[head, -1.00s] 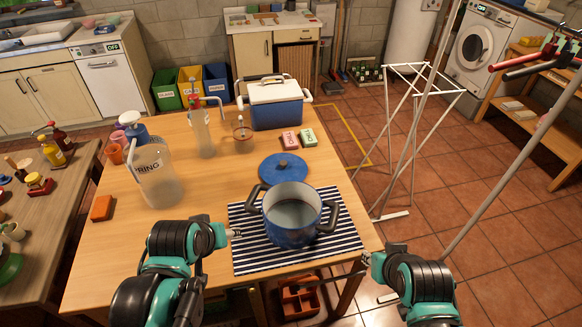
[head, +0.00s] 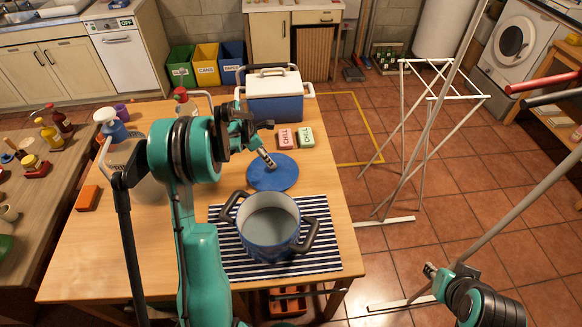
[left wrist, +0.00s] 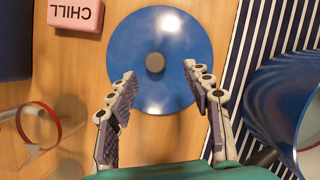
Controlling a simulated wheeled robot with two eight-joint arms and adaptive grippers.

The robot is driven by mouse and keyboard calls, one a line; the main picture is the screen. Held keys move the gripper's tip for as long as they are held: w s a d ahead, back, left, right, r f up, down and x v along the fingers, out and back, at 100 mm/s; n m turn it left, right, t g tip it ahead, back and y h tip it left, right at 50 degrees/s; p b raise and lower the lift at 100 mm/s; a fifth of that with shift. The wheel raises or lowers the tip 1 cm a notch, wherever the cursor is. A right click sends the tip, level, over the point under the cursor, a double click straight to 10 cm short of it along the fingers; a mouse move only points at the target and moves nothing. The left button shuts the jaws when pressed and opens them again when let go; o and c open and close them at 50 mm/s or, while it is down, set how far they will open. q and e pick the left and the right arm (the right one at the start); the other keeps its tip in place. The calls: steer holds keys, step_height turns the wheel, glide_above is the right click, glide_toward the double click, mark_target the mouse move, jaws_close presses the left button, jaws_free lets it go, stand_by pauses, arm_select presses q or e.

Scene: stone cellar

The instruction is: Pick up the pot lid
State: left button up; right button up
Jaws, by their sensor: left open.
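The blue round pot lid (head: 275,179) lies flat on the wooden table, just behind the pot. In the left wrist view the lid (left wrist: 150,28) shows with its brown knob (left wrist: 155,63) at its centre. My left gripper (head: 268,160) is open above the lid, its two fingers spread to either side of the knob in the left wrist view (left wrist: 158,80). The blue pot (head: 268,245) stands uncovered on a striped mat (head: 322,255). My right gripper (head: 430,270) is low at the right, off the table; its jaws are too small to judge.
My left arm partly hides bottles at the left. A metal drying rack (head: 428,115) stands to the right of the table.

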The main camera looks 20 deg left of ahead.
mark_target(273, 169)
arm_select(q)
steer(key=x, duration=0.3)
steer(key=shift+a+b, duration=0.15)
steer(key=shift+b, duration=0.2)
steer(key=x, duration=0.1)
steer(key=b+x, duration=0.1)
steer(key=x, duration=0.1)
steer(key=b+x, duration=0.1)
steer(key=x, duration=0.1)
steer(key=shift+w+a+f, duration=0.2)
steer(key=shift+a+f, duration=0.05)
steer(key=shift+a, duration=0.05)
steer(key=shift+r, duration=0.1)
steer(key=shift+s, duration=0.1)
jaws_close()
